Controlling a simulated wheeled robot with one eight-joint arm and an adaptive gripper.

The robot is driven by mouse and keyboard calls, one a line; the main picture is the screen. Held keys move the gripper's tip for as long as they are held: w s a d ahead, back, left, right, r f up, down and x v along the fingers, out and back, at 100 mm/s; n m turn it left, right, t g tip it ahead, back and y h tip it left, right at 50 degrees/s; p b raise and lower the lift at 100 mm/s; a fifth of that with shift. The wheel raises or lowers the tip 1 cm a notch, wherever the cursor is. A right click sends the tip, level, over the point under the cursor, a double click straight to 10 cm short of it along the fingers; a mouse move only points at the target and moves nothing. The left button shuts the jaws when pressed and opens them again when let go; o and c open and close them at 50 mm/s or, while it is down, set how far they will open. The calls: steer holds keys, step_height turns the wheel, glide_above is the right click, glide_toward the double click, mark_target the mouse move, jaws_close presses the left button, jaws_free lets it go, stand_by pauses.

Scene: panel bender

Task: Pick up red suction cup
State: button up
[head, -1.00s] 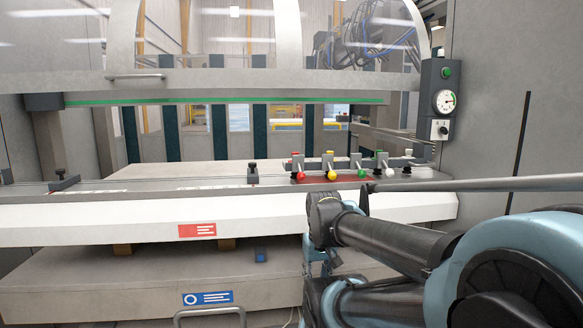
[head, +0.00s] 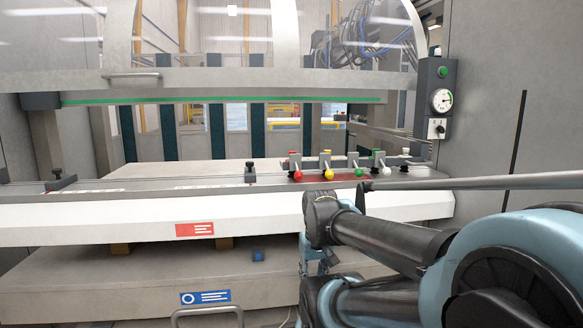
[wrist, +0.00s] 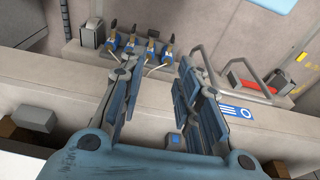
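A red round-ended piece (head: 298,174), which looks like the red suction cup, is at the left end of a row of coloured pieces on the right of the machine's table in the head view. I cannot make it out in the wrist view. My gripper (wrist: 157,68) is open, with nothing visible between its two blue-grey fingers. It is over the front of the machine, apart from the red piece. In the head view its fingers are mostly hidden behind my arm, low and in front of the white table edge.
Yellow (head: 328,173), green (head: 360,173) and white (head: 387,171) pieces stand right of the red one. A long rod crosses in front of the table at right. A small blue block (head: 258,256) sits on the lower ledge. The table's left part is mostly clear.

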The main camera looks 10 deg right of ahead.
steer(key=shift+o, duration=0.3)
steer(key=o, duration=0.3)
steer(key=shift+s+r, duration=0.2)
steer(key=shift+r, duration=0.05)
step_height(320, 180, up, 46)
steer(key=r+n+g, duration=0.1)
steer(key=n+g, duration=0.1)
steer(key=n, duration=1.6)
glide_above(293, 152)
steer(key=w, duration=0.2)
step_height(293, 152, down, 12)
steer(key=shift+a+f, duration=0.15)
steer(key=shift+s+d+f, duration=0.1)
steer(key=shift+s+f, duration=0.05)
steer(key=shift+f, duration=1.25)
steer(key=shift+s+d+f, duration=0.1)
steer(key=shift+f, duration=1.25)
